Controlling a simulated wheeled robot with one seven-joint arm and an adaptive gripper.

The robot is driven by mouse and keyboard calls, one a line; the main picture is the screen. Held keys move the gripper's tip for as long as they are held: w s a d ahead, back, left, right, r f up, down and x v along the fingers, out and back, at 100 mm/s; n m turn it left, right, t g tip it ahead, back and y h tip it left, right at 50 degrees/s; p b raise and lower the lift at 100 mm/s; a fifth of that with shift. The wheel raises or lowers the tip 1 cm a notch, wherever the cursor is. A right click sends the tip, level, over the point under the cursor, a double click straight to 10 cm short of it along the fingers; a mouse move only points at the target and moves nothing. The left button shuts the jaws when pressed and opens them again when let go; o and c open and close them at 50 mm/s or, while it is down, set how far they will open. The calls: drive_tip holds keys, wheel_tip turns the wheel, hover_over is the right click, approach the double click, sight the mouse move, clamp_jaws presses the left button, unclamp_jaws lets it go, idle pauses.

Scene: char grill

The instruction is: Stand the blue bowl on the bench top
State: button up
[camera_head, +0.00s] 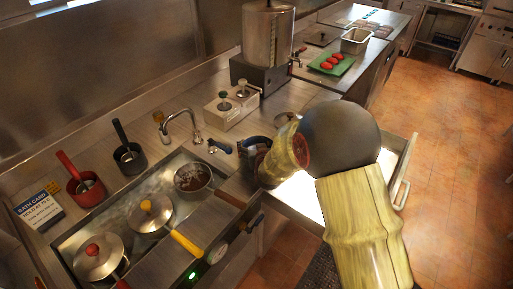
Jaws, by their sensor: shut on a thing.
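My gripper (257,151) is at the picture's middle, beside the bath's right end and over the bench's front edge. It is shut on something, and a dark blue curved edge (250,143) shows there. I take this to be the blue bowl, but my wrist and gripper hide most of it. I cannot tell its tilt or whether it touches anything. The steel bench top (288,98) runs behind my gripper, from the bath toward the back right.
An open drawer (402,165) juts out under my forearm. The hot bath (75,236) at left holds lidded pots (150,212) and a pan (193,177). A tap (182,120), a steel urn (267,35) and a green tray (332,66) stand on the counters.

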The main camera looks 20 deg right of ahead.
drive_tip(key=shift+f, duration=0.35)
drive_tip(key=shift+f, duration=0.2)
drive_tip(key=o, duration=1.2)
drive_tip(key=shift+c, duration=0.2)
drive_tip(key=shift+o, duration=0.4)
